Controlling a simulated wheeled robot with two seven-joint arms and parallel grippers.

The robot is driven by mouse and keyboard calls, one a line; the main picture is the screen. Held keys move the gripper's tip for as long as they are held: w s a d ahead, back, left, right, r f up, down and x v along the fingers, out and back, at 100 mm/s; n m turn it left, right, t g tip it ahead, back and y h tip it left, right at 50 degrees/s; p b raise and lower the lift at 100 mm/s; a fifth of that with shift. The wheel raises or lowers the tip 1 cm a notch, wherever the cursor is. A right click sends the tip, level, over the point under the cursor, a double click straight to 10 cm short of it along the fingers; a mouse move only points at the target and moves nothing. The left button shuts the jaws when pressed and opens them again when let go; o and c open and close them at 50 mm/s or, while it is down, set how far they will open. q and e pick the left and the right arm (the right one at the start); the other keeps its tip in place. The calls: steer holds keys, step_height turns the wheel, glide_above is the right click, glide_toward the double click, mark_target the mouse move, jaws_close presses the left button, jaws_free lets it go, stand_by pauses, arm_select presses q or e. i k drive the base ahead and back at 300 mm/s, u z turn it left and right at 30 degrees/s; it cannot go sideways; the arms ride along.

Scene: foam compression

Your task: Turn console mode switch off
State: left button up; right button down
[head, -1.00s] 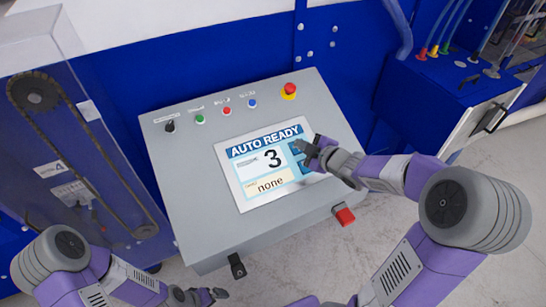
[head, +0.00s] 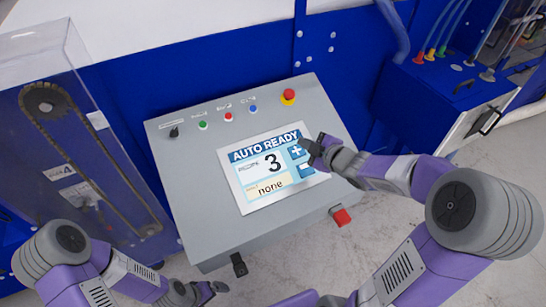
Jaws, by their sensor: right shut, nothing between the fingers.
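The console (head: 190,190) is a grey sloped panel in the middle of the head view. Its mode switch (head: 174,132) is a small black knob at the panel's upper left, under a small label. The screen (head: 265,168) reads "AUTO READY", "3" and "none", with blue plus and minus buttons on its right side. My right gripper (head: 310,147) is shut and empty, over the screen's right edge by the plus button; I cannot tell if it touches. My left gripper (head: 216,289) is low, in front of the console's lower edge, well away from the switch. Its finger opening is unclear.
Green (head: 203,125), red (head: 228,117) and blue (head: 253,109) buttons line the panel right of the switch. A red emergency stop (head: 289,96) sits at the upper right. A red part (head: 341,216) and a black part (head: 239,264) stick out at the front edge. A clear-covered chain drive (head: 75,140) stands left.

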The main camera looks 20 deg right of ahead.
mark_target(174, 133)
steer(key=k, duration=1)
